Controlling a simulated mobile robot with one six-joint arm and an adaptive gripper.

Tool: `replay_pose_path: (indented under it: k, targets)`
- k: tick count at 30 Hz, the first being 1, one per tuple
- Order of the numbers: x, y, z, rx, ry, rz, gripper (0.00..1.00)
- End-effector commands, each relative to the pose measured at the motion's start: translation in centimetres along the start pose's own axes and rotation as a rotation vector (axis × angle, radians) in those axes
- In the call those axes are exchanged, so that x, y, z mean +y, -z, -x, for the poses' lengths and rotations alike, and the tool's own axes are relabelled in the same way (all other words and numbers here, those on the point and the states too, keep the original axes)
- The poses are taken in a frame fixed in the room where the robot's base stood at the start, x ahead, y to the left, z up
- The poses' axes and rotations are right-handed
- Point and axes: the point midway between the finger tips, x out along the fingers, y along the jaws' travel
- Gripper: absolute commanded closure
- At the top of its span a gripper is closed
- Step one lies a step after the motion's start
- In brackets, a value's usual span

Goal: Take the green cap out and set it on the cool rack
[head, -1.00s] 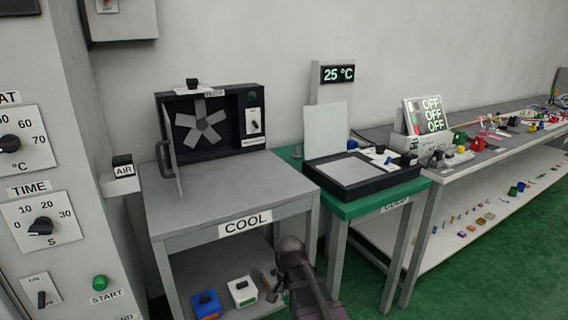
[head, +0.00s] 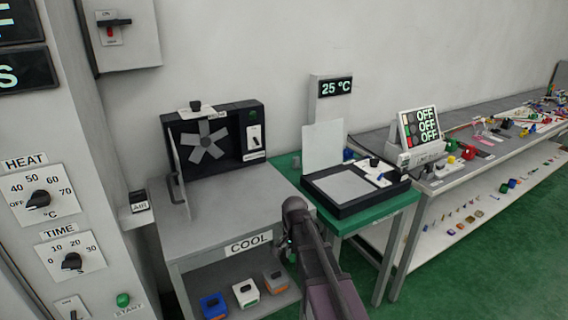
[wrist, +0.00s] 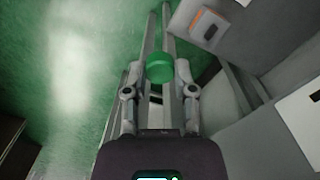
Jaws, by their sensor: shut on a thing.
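The green cap (wrist: 160,66) is a small round piece between the fingers of my gripper (wrist: 160,75) in the wrist view, which is shut on it. In the head view my arm hides most of the gripper, and the cap cannot be made out clearly. The grey table labelled COOL (head: 225,222) stands left of my arm, with bare top space in front of a black fan box (head: 232,135). I cannot tell whether this table top or something on it is the rack.
A green table (head: 376,214) with a black open-lidded device (head: 352,190) stands right. A HEAT and TIME panel (head: 40,198) stands left.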

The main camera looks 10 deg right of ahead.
Motion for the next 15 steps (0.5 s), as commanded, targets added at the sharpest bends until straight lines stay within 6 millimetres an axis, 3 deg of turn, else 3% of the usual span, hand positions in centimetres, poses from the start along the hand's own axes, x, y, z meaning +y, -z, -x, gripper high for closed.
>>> replay_pose_path:
  k: [1,15]
  targets:
    - [-0.2,0.4,1.8,-0.001,0.0,-0.005,0.83]
    - [-1.2,2.9,9.3,-0.006,-0.003,-0.047,0.83]
